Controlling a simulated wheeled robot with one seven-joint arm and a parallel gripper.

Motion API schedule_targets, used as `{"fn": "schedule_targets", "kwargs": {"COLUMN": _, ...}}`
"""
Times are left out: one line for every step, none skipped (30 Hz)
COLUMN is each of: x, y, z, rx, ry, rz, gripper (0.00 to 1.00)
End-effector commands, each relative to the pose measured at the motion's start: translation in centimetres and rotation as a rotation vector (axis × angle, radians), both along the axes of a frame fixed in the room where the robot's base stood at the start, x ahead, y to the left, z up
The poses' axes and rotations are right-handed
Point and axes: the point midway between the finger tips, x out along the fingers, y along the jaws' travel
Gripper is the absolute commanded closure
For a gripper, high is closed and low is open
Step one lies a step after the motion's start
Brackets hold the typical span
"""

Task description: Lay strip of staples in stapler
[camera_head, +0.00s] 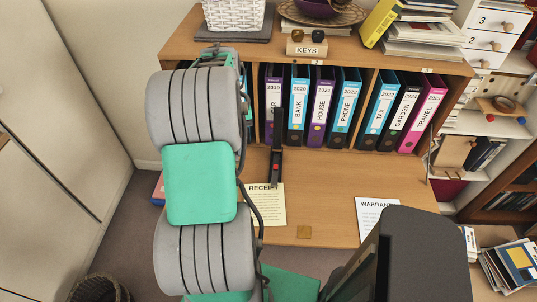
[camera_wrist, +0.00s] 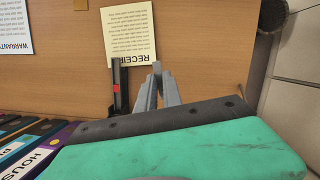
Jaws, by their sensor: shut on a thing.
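The black stapler (camera_head: 276,180) stands on the desk, its long upper arm raised and a small red part near its middle. It also shows in the wrist view (camera_wrist: 124,92), just left of my fingers. My gripper (camera_wrist: 157,72) shows its two grey fingers close together, pointing at the desk beside the stapler, apart from it. It is shut on a thin grey thing, likely the strip of staples, which can hardly be told from the fingertips. In the head view my arm hides the gripper and whatever it holds.
A receipt sheet (camera_head: 268,208) lies by the stapler and a warranty sheet (camera_head: 375,215) further right. Binders (camera_head: 322,108) stand in a row behind, under a shelf with a KEYS block (camera_head: 307,48). A small brown square (camera_head: 304,232) lies near the front edge. The desk's middle is clear.

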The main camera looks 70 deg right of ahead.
Motion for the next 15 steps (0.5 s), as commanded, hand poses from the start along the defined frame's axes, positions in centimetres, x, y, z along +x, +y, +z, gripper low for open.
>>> {"fn": "schedule_targets", "kwargs": {"x": -2.9, "y": -1.1, "z": -0.7, "rx": 0.002, "ry": 0.001, "rz": -0.068, "gripper": 1.0}}
{"fn": "schedule_targets", "kwargs": {"x": -4.4, "y": -1.6, "z": -1.0, "rx": 0.002, "ry": 0.001, "rz": -0.103, "gripper": 1.0}}
{"fn": "schedule_targets", "kwargs": {"x": -6.2, "y": -2.2, "z": -1.3, "rx": 0.002, "ry": 0.001, "rz": -0.143, "gripper": 1.0}}
{"fn": "schedule_targets", "kwargs": {"x": -7.4, "y": -2.5, "z": -1.5, "rx": 0.002, "ry": 0.001, "rz": -0.169, "gripper": 1.0}}
{"fn": "schedule_targets", "kwargs": {"x": -8.4, "y": -2.7, "z": -1.7, "rx": 0.002, "ry": 0.001, "rz": -0.192, "gripper": 1.0}}
{"fn": "schedule_targets", "kwargs": {"x": -9.5, "y": -2.9, "z": -1.9, "rx": 0.002, "ry": 0.002, "rz": -0.217, "gripper": 1.0}}
{"fn": "schedule_targets", "kwargs": {"x": -10.2, "y": -3.0, "z": -2.0, "rx": 0.002, "ry": 0.001, "rz": -0.231, "gripper": 1.0}}
{"fn": "schedule_targets", "kwargs": {"x": -10.7, "y": -3.1, "z": -2.1, "rx": 0.002, "ry": 0.002, "rz": -0.241, "gripper": 1.0}}
{"fn": "schedule_targets", "kwargs": {"x": -11.2, "y": -3.2, "z": -2.2, "rx": 0.001, "ry": 0.001, "rz": -0.253, "gripper": 1.0}}
{"fn": "schedule_targets", "kwargs": {"x": -11.4, "y": -3.2, "z": -2.3, "rx": 0.001, "ry": 0.001, "rz": -0.257, "gripper": 1.0}}
{"fn": "schedule_targets", "kwargs": {"x": -11.5, "y": -3.3, "z": -2.4, "rx": 0.001, "ry": 0.002, "rz": -0.26, "gripper": 1.0}}
{"fn": "schedule_targets", "kwargs": {"x": -11.6, "y": -3.3, "z": -2.5, "rx": 0.001, "ry": 0.002, "rz": -0.26, "gripper": 1.0}}
{"fn": "schedule_targets", "kwargs": {"x": -11.6, "y": -3.3, "z": -2.6, "rx": 0.001, "ry": 0.002, "rz": -0.26, "gripper": 1.0}}
{"fn": "schedule_targets", "kwargs": {"x": -11.5, "y": -3.3, "z": -2.8, "rx": 0.001, "ry": 0.002, "rz": -0.26, "gripper": 1.0}}
{"fn": "schedule_targets", "kwargs": {"x": -11.5, "y": -3.3, "z": -3.1, "rx": 0.001, "ry": 0.002, "rz": -0.26, "gripper": 1.0}}
